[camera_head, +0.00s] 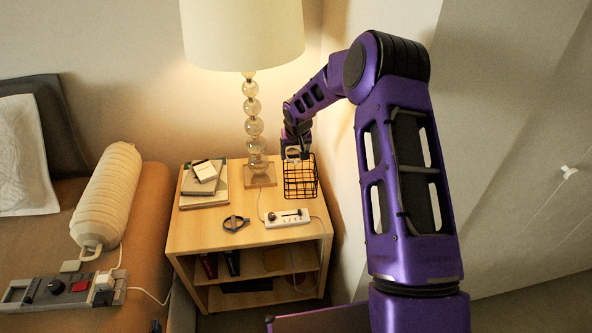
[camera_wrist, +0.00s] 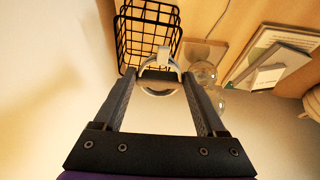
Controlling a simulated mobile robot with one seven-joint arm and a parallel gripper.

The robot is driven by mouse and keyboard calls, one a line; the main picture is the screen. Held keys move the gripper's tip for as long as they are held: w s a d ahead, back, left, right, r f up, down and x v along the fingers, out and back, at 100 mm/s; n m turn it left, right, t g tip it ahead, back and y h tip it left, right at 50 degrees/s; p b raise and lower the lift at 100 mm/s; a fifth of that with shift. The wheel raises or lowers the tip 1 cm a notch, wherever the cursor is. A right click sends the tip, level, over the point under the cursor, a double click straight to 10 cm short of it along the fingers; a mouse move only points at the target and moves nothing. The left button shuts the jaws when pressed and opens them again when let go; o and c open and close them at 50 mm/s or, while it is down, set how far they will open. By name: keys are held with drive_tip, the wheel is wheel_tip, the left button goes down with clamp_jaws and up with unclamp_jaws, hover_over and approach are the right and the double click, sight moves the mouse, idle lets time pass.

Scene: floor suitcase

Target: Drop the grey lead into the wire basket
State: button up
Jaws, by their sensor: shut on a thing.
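My gripper (camera_wrist: 159,76) is shut on the grey lead (camera_wrist: 162,57), a pale grey loop held between the fingertips. In the head view, my gripper (camera_head: 294,150) hangs over the back of the black wire basket (camera_head: 301,190), with the lead (camera_head: 292,153) at about rim height or above. The basket stands on the wooden bedside table (camera_head: 200,228), at its right side. In the wrist view, the wire basket (camera_wrist: 122,38) is just beyond the fingertips, and the loop overlaps its near edge. I cannot tell whether the lead touches the rim.
A lamp (camera_head: 254,125) with a glass-ball stem stands just left of the basket. Stacked books (camera_head: 203,190) lie further left. A dark looped item (camera_head: 235,223) and a white power strip (camera_head: 287,219) lie in front. The wall is close on the right.

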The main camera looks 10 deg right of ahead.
wheel_tip(320, 180, down, 7)
drive_tip(key=shift+b, duration=0.35)
drive_tip(key=shift+f+b, duration=0.35)
drive_tip(key=shift+b, duration=0.1)
drive_tip(key=shift+f, duration=0.2)
drive_tip(key=o, duration=1.3)
drive_tip(key=shift+r, duration=0.1)
